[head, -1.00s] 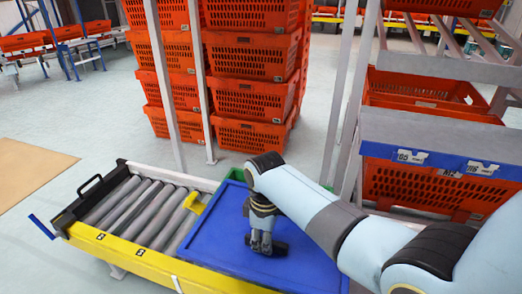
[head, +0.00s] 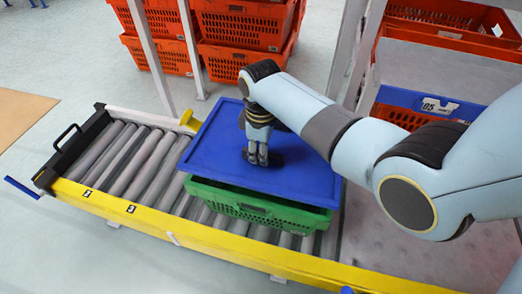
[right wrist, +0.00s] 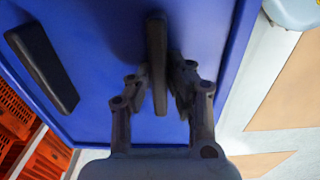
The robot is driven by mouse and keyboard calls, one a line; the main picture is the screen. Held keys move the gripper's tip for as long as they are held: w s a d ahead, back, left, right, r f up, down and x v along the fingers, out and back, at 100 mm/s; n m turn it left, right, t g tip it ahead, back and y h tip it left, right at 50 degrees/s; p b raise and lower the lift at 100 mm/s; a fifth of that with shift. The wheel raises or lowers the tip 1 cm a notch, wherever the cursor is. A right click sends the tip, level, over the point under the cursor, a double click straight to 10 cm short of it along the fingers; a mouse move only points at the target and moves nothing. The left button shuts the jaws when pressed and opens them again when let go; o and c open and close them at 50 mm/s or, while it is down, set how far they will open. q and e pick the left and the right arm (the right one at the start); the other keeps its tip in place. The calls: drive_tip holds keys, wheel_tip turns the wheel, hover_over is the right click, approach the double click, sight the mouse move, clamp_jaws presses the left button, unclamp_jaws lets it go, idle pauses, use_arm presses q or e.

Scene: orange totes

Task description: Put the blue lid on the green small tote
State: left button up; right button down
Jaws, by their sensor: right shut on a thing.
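The blue lid (head: 215,150) is a flat panel with dark handles; one handle (right wrist: 157,62) sits between my right gripper's fingers, and another handle (right wrist: 42,66) is free. My right gripper (head: 257,160) is shut on the lid from above; it also shows in the right wrist view (right wrist: 156,90). The green small tote (head: 255,205) stands on the roller conveyor, directly beneath the lid. Its near wall shows below the lid's near edge, and the lid hides its top. I cannot tell whether the lid touches the rim all round. My left gripper is out of view.
The roller conveyor (head: 118,160) has a yellow front rail (head: 200,235) and bare rollers left of the tote. Stacked orange totes (head: 240,35) stand behind it. A rack with an orange tote (head: 450,30) is at the right, near my right arm.

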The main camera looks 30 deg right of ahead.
sight(261, 167)
drive_tip(key=shift+f+b, duration=0.35)
drive_tip(key=shift+f, duration=0.25)
drive_tip(key=shift+f+b, duration=1)
drive_tip(key=shift+f, duration=0.95)
drive_tip(key=shift+s+f, duration=0.1)
drive_tip(key=shift+f, duration=0.25)
drive_tip(key=c, duration=1.2)
unclamp_jaws()
drive_tip(key=shift+r, duration=0.1)
